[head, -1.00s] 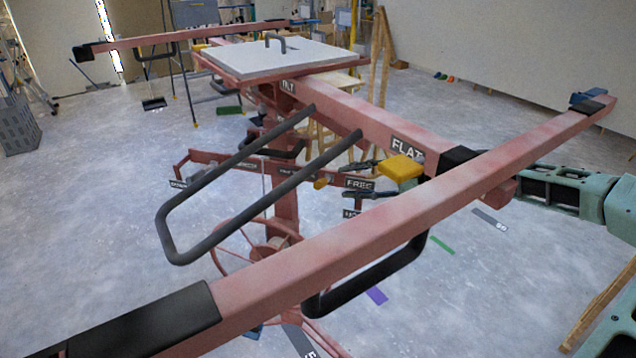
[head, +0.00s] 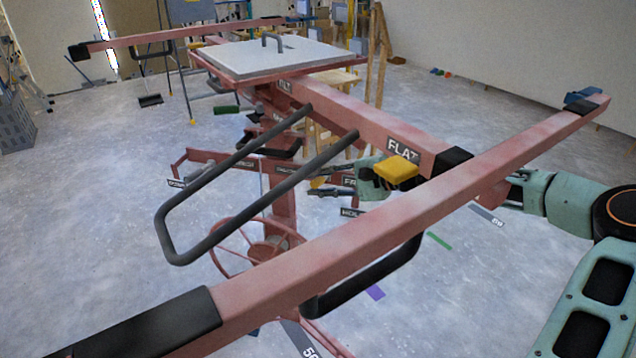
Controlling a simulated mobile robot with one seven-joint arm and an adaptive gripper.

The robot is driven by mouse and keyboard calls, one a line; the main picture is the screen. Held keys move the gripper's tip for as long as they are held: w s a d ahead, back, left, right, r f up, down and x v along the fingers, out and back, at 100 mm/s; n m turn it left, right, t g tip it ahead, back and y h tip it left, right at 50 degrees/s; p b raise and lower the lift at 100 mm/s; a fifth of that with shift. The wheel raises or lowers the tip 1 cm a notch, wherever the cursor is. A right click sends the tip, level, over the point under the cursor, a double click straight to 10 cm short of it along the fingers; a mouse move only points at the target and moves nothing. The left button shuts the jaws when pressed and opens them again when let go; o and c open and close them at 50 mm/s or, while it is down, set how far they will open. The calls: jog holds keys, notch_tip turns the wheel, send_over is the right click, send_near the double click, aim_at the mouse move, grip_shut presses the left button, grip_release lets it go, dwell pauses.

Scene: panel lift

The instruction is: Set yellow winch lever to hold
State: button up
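The yellow winch lever (head: 318,182) shows as a small yellow end below the red beam, left of the FREE sign (head: 349,181). The HOLD sign (head: 351,212) is lower, partly covered by the front bar. My gripper (head: 322,184) has come in from the right beneath the beam, its dark fingertips beside the lever's yellow end. The fingers look apart, one above and one below the lever's level. Contact with the lever cannot be told. My teal wrist is partly hidden behind the beam and the yellow block.
A larger yellow block (head: 397,172) sits by the FLAT sign on the beam (head: 350,118). A red handwheel (head: 258,245) is below.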

grip_shut()
notch_tip(320, 180, down, 9)
jog(key=n+t+b, duration=0.4)
jog(key=n+b, duration=0.3)
jog(key=b, duration=1.4)
jog(key=shift+n, duration=0.3)
jog(key=shift+o, duration=2.2)
grip_release()
